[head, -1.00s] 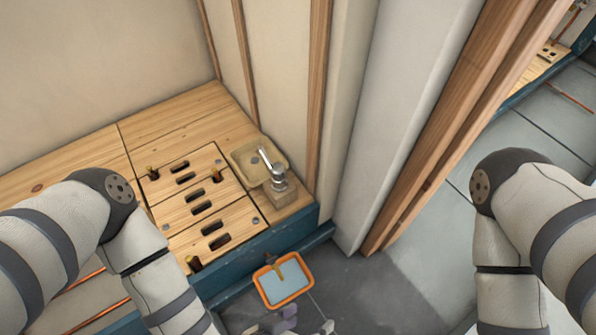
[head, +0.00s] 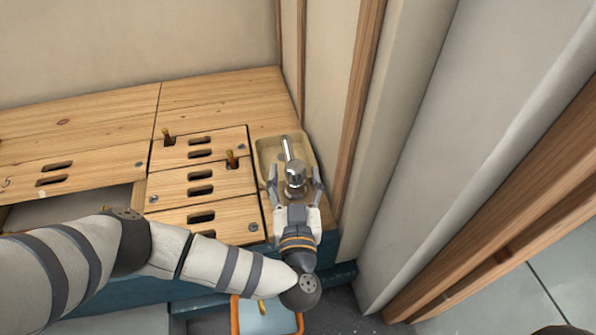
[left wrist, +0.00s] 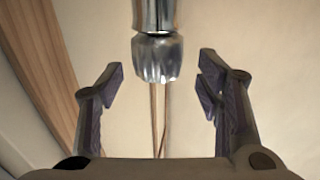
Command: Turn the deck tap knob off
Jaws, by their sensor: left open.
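The chrome deck tap (head: 294,173) stands at the right end of the wooden deck, its spout reaching over a beige basin (head: 267,150). In the left wrist view the fluted chrome tap knob (left wrist: 157,58) hangs at the top middle, below a smooth chrome body. My left gripper (head: 296,181) is open in the head view, with one finger on each side of the tap. In the left wrist view the left gripper's fingers (left wrist: 160,82) stand apart, with clear gaps on both sides of the knob. My right gripper is not in view.
Wooden deck panels (head: 205,180) with slots and small brass fittings lie left of the tap. A wooden post (head: 362,100) and wall stand close on the right. An orange-rimmed tray (head: 236,318) is on the floor below.

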